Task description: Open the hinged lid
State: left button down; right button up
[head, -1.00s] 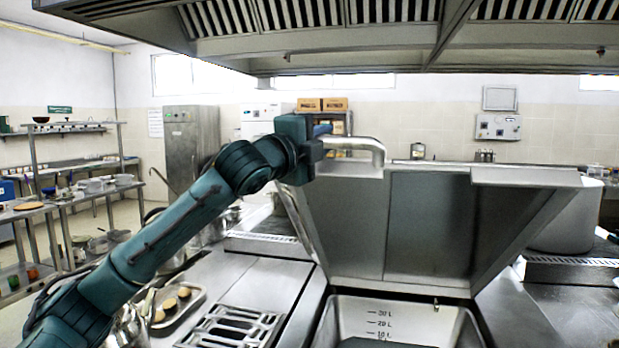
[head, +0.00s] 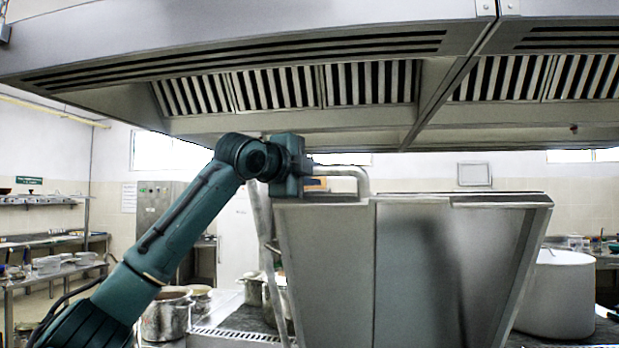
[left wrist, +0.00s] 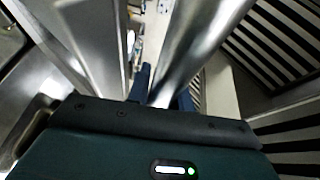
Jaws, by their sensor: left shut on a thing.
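The hinged lid (head: 410,270) is a large steel panel that stands raised, its inner side facing me in the head view. A curved tubular handle (head: 350,178) is at its upper left corner. My left gripper (head: 308,177) is shut on this handle. In the left wrist view the steel bar (left wrist: 198,52) runs between the two blue fingers (left wrist: 160,92). The basin under the lid is out of the head view. My right gripper is not in view.
A large extractor hood (head: 300,90) with slatted filters hangs above, close over my left arm and the lid's top. A big steel pot (head: 560,293) stands at the right. Several pots (head: 168,314) stand at the left behind my arm.

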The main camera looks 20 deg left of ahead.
pick_arm(q)
jog(key=shift+w+f, duration=0.15)
jog(key=shift+f, duration=0.3)
jog(key=c, duration=1.5)
grip_release()
jog(key=shift+c, duration=0.2)
jog(key=shift+r, duration=0.1)
jog(key=s+a+r+b, duration=0.1)
jog(key=s+b, duration=0.3)
jog(key=s, duration=0.9)
jog(key=shift+a, duration=0.55)
